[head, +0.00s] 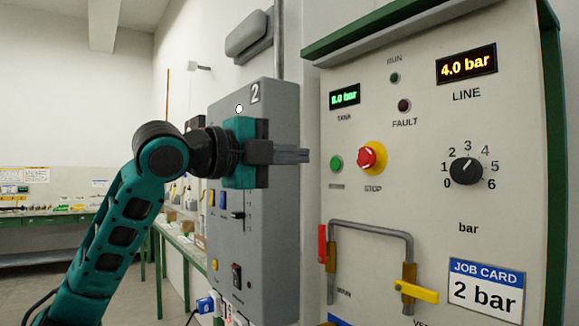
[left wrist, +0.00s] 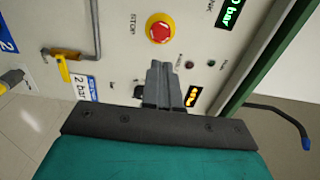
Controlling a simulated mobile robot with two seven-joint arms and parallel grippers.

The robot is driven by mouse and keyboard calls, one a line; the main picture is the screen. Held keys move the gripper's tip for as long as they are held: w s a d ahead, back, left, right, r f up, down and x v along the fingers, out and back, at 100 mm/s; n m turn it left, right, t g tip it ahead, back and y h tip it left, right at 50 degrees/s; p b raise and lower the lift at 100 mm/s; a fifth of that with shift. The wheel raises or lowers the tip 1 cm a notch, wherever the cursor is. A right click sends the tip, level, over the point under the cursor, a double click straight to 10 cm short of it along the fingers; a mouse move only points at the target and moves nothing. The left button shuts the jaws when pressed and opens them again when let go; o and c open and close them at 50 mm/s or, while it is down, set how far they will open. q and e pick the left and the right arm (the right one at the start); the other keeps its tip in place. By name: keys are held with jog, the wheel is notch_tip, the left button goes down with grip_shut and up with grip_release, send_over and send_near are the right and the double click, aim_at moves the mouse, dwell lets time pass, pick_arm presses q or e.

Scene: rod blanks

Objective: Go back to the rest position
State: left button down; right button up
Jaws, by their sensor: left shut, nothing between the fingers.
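My left gripper (head: 306,155) is at the middle of the head view, in front of a grey control box marked 2. Its fingers are together, point right toward the large panel, and hold nothing. In the left wrist view its shut fingers (left wrist: 172,82) stand before the panel face and partly hide the dial. I cannot tell from these views whether the fingers touch the panel. My right gripper is not in either view.
The large panel (head: 400,210) fills the right side. It carries a red stop knob (head: 371,158), a selector dial (head: 466,171), a bent pipe with a yellow handle (head: 416,291) and a job card reading 2 bar (head: 485,290). The grey box (head: 265,245) stands behind my gripper. Green-edged benches (head: 180,240) lie at the left.

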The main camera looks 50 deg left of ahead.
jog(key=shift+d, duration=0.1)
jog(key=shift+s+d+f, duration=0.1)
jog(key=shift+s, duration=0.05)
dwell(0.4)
